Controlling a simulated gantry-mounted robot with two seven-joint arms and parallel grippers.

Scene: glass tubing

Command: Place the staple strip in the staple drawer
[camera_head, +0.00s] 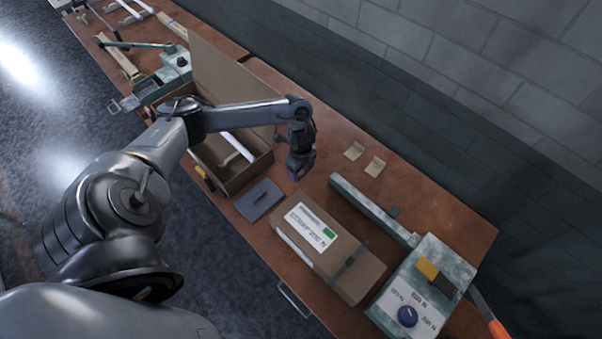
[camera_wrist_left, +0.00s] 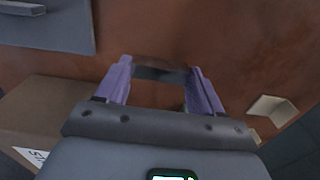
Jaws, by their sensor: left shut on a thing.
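My left gripper (camera_head: 298,172) hangs above the bench between the open cardboard box and the green machine. In the left wrist view its two purple fingers (camera_wrist_left: 160,86) are shut on a thin, dark, shiny strip (camera_wrist_left: 160,72) spanning between them, which I take to be the staple strip. In the head view the strip is too small to make out. No part is clearly identifiable as the staple drawer. A green machine (camera_head: 430,275) with a long rail (camera_head: 372,208), a yellow-black block and a blue knob stands at the right. My right gripper is not in view.
A closed, labelled cardboard box (camera_head: 345,275) lies left of the machine. A flat grey piece with a handle (camera_head: 258,200) lies beside an open box (camera_head: 240,178) holding white tubes. Two small tan brackets (camera_head: 374,166) lie near the wall. Bench is clear around them.

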